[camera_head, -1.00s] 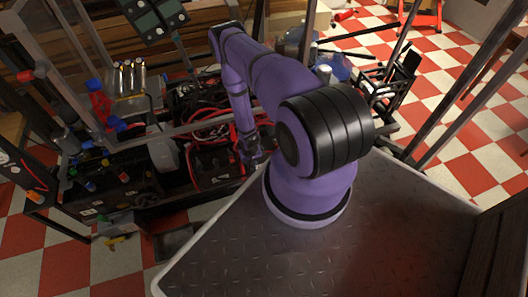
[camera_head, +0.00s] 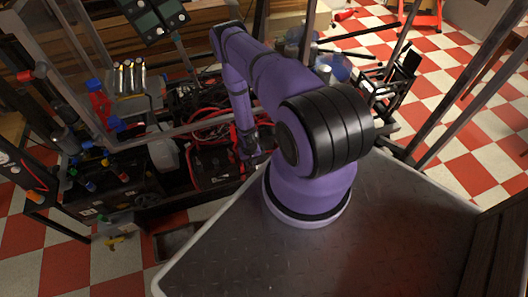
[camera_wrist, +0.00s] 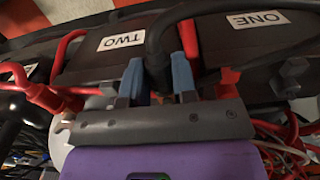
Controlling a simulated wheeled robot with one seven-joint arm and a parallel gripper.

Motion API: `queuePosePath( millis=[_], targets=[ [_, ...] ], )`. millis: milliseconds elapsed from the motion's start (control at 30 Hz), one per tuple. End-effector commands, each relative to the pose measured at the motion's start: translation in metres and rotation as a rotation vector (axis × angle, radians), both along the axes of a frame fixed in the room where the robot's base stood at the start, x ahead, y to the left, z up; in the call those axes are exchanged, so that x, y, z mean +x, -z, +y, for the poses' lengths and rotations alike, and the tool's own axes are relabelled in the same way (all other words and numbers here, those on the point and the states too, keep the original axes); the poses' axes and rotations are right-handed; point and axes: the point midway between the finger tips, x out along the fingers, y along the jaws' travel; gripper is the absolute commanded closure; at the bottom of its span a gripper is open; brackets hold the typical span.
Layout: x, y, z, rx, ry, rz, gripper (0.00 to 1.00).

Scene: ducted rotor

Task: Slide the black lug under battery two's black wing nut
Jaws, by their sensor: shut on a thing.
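In the wrist view, my gripper (camera_wrist: 158,82) has its two blue fingertips closed around the dark end of a thick black cable (camera_wrist: 160,45). The lug itself is mostly hidden between the fingers. Battery two (camera_wrist: 85,62), labelled TWO upside down, lies just behind and to the left of the fingers. Battery two's black wing nut cannot be made out; the fingers and cable may cover it. In the head view my gripper (camera_head: 249,152) reaches down among the red cables, too small to show the lug.
Battery one (camera_wrist: 240,45), labelled ONE, is to the right, with a grey knob-like part (camera_wrist: 290,76) near its edge. A red cable with a red end (camera_wrist: 35,88) is at the left. The thick black cable arcs over the batteries. In the head view, red cables (camera_head: 205,130) crowd the bay.

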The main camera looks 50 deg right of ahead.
Motion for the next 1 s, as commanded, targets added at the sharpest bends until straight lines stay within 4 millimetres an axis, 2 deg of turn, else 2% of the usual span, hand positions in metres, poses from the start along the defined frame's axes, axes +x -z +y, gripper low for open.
queuePosePath(
  millis=[833,867,967,1000],
  targets=[
    [0.016,0.000,-0.010,-0.001,0.001,-0.001,1.00],
    [0.016,0.000,-0.010,-0.001,0.001,-0.001,0.72],
    [0.015,0.000,-0.010,-0.001,0.001,-0.001,0.49],
    [0.015,0.000,-0.010,0.000,0.001,0.000,0.44]
  ],
)
